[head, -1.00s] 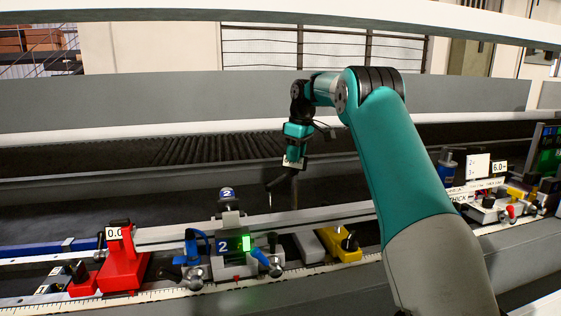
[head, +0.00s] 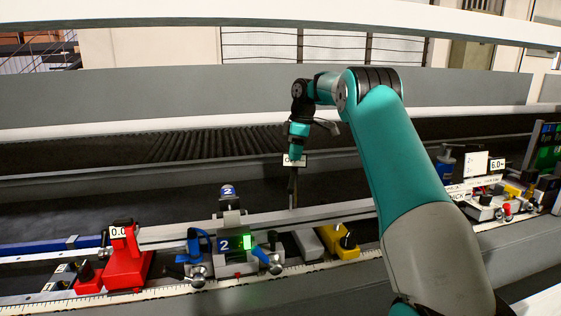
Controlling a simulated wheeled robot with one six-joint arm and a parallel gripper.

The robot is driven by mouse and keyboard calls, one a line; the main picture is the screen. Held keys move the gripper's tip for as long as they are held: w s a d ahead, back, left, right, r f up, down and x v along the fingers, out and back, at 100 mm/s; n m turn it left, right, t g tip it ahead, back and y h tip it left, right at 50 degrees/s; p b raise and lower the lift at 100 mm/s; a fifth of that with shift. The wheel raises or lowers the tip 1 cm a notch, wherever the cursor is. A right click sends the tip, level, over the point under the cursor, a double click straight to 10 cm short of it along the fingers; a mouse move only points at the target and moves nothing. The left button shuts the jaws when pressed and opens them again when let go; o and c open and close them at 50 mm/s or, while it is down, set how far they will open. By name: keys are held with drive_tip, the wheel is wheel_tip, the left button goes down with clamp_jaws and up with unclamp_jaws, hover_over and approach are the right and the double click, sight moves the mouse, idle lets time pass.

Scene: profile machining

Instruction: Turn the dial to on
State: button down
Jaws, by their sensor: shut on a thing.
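My gripper (head: 293,195) points straight down over the grey rail, behind the yellow block. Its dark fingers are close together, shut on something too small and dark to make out. A small white label (head: 294,161) with unreadable dark marks shows at the gripper. I cannot tell for certain which knob is the dial. One black knob (head: 347,241) sits on the yellow block (head: 334,232), below and right of my gripper. Another black knob (head: 86,269) sits on a small red block (head: 88,283) at the far left.
A red stand (head: 124,262) reads 0.0. Between it and the yellow block stands a grey unit (head: 238,263) with a green-lit display reading 2 and blue-handled clamps. A blue bar (head: 40,250) lies left. More devices and a dark screen (head: 548,150) are at right.

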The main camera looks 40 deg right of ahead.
drive_tip(key=shift+r, duration=0.1)
drive_tip(key=shift+r+n+p, duration=0.1)
drive_tip(key=shift+n+p, duration=0.5)
drive_tip(key=shift+n, duration=0.2)
drive_tip(key=shift+w+n+p, duration=0.1)
drive_tip(key=shift+n+p, duration=0.55)
drive_tip(key=shift+n, duration=0.55)
drive_tip(key=c, duration=1)
unclamp_jaws()
drive_tip(key=shift+f, duration=0.2)
